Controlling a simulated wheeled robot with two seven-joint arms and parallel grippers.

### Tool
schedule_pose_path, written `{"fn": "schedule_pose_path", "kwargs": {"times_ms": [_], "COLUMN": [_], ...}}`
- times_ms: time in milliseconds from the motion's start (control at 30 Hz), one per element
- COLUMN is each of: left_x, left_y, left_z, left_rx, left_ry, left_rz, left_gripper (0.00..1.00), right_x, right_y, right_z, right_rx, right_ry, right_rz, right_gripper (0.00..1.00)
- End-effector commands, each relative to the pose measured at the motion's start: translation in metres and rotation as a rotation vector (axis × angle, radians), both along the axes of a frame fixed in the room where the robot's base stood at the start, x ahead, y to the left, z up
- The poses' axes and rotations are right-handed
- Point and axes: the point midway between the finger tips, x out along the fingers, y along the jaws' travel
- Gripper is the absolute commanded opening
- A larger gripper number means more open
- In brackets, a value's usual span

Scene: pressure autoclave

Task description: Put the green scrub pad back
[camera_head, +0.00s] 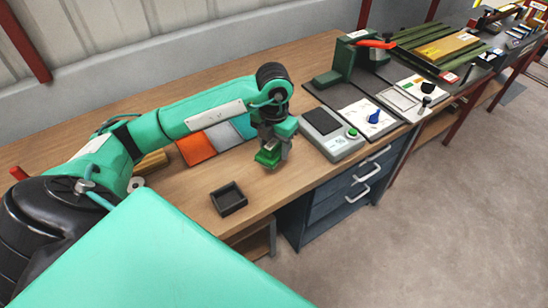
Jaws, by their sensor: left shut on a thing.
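My left gripper (272,157) is at the end of the green arm that comes in from the left. It is shut on the green scrub pad (267,158) and holds it over the wooden bench (190,185), near the front edge. The fingers hide part of the pad. A small black open tray (229,199) sits on the bench in front and to the left of the gripper. It looks empty. My right gripper is not in view.
Orange (196,149), grey (222,136) and teal flat squares lie behind the gripper. A grey device with a green knob (352,133) stands to its right. A green press (345,62) with an orange handle is behind that. Drawers (345,190) are below the bench.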

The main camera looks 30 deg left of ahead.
Motion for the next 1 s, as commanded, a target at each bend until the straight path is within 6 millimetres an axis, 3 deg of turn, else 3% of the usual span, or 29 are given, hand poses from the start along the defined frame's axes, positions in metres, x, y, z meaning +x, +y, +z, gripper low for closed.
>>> {"fn": "schedule_pose_path", "kwargs": {"times_ms": [100,267,500,700,933,967,1000], "left_x": [0.000,0.000,0.000,0.000,0.000,0.000,0.000], "left_y": [0.000,0.000,0.000,0.000,0.000,0.000,0.000], "left_z": [-0.013,-0.023,-0.057,-0.060,-0.065,-0.063,-0.063], "left_rx": [-0.001,-0.001,0.000,0.000,0.000,0.000,0.000], "left_ry": [0.001,0.000,0.001,-0.002,-0.002,-0.002,-0.002], "left_rz": [0.000,0.001,0.001,-0.001,-0.001,0.000,0.000], "left_gripper": [0.33,0.33,0.33,0.33,0.33,0.60,0.68], "right_x": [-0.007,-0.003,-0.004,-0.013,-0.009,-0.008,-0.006], "right_y": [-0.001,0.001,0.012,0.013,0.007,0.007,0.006], "right_z": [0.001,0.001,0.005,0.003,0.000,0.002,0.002], "right_rx": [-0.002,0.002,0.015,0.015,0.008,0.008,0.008], "right_ry": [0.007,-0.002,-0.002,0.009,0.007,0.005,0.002], "right_rz": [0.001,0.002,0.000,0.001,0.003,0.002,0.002], "right_gripper": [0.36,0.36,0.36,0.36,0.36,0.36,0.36]}}
